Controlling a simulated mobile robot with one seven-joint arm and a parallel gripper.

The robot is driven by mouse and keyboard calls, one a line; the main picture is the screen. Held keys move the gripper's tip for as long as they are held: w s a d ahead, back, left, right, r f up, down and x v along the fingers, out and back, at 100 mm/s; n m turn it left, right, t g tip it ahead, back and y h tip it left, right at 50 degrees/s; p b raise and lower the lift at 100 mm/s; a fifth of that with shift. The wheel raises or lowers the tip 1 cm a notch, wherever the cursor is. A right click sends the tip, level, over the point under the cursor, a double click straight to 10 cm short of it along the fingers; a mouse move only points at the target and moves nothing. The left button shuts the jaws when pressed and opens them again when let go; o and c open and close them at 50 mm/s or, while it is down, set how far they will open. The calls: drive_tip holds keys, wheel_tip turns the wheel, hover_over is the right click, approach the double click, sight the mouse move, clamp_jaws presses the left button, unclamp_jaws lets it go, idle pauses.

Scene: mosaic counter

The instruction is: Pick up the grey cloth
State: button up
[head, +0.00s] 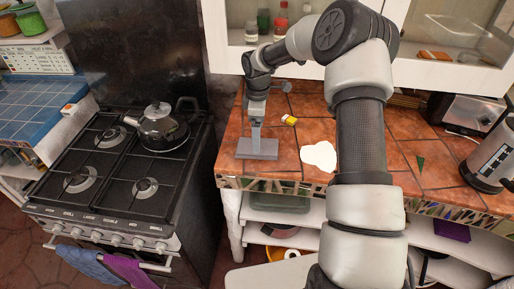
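My gripper (257,108) points down over the left part of the tiled counter. Directly below it is a grey piece (258,150) with a flat, rectangular lower part near the counter's front edge. A narrow grey upright joins or overlaps it under my gripper. I cannot tell whether this is the grey cloth or whether my fingers hold it. The fingertips are too small to read. A flat, off-white, irregular patch (320,156) lies on the counter to the right, partly beside my arm; it may also be a cloth.
A stove (105,185) with a kettle (160,126) stands left. A blue towel (85,264) and a purple towel (128,270) hang on its rail. A silver appliance (492,155) stands right.

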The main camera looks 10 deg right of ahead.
drive_tip(key=shift+w+d+f+p, duration=0.1)
drive_tip(key=shift+f+p, duration=0.15)
drive_tip(key=shift+f, duration=1.15)
drive_tip(key=shift+w+d+f+p, duration=0.1)
drive_tip(key=shift+f+p, duration=0.1)
drive_tip(key=shift+f, duration=1.15)
drive_tip(key=shift+c, duration=0.4)
drive_tip(key=c, duration=1.1)
